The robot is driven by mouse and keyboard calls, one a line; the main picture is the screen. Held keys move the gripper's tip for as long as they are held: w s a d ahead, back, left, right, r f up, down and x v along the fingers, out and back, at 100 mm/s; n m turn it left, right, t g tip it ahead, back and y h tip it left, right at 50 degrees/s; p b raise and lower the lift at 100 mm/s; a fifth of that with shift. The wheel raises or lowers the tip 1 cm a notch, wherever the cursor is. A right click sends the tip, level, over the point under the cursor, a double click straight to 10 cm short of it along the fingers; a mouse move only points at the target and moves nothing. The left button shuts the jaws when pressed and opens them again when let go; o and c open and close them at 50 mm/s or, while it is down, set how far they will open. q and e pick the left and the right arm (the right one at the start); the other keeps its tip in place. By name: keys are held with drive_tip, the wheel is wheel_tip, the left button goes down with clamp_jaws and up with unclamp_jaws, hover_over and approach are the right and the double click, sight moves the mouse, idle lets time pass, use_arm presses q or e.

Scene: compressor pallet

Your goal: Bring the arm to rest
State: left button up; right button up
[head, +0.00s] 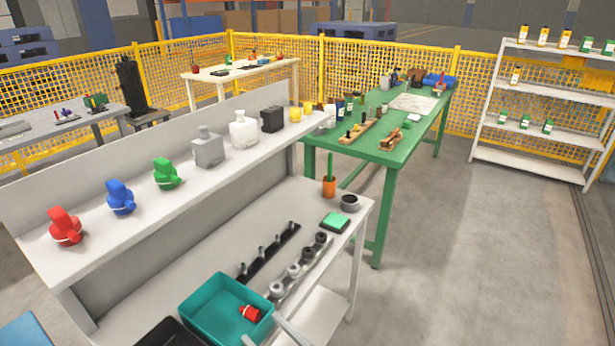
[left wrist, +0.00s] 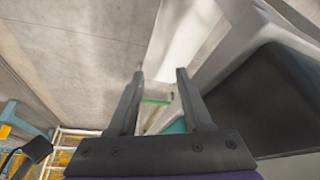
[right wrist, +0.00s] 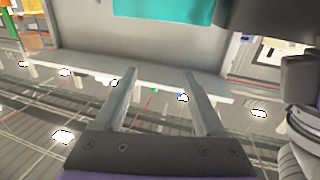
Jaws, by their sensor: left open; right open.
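My right gripper (head: 262,327) shows at the bottom edge of the head view, beside the near right corner of the teal bin. In the right wrist view its two fingers (right wrist: 159,72) stand apart with nothing between them. My left gripper is outside the head view. In the left wrist view its fingers (left wrist: 160,74) are spread and hold nothing.
The teal bin (head: 203,312) on the grey workbench (head: 225,218) holds a red part (head: 250,313). A black tray (head: 172,337) is beside it. Fittings stand in rows behind. A green table (head: 340,147) stands beyond; the right floor (head: 450,260) is clear.

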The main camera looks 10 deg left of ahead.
drive_tip(key=w+d+f+m+t+h, duration=0.2)
drive_tip(key=w+d+m+h, duration=0.3)
drive_tip(key=d, duration=0.6)
drive_tip(key=w+d+f+m+t+h, duration=0.15)
drive_tip(key=d+m+h, duration=0.25)
drive_tip(key=d+h, duration=0.6)
drive_tip(key=s+d+f+m+g, duration=0.1)
drive_tip(key=s+d+f+g, duration=0.35)
drive_tip(key=s, duration=0.35)
drive_tip(key=s+d+f+m+g, duration=0.1)
drive_tip(key=s+d+f+g, duration=0.3)
drive_tip(key=s+d+f, duration=0.25)
wheel_tip(320, 180, up, 14)
drive_tip(key=p, duration=1.2)
drive_tip(key=shift+a, duration=0.4)
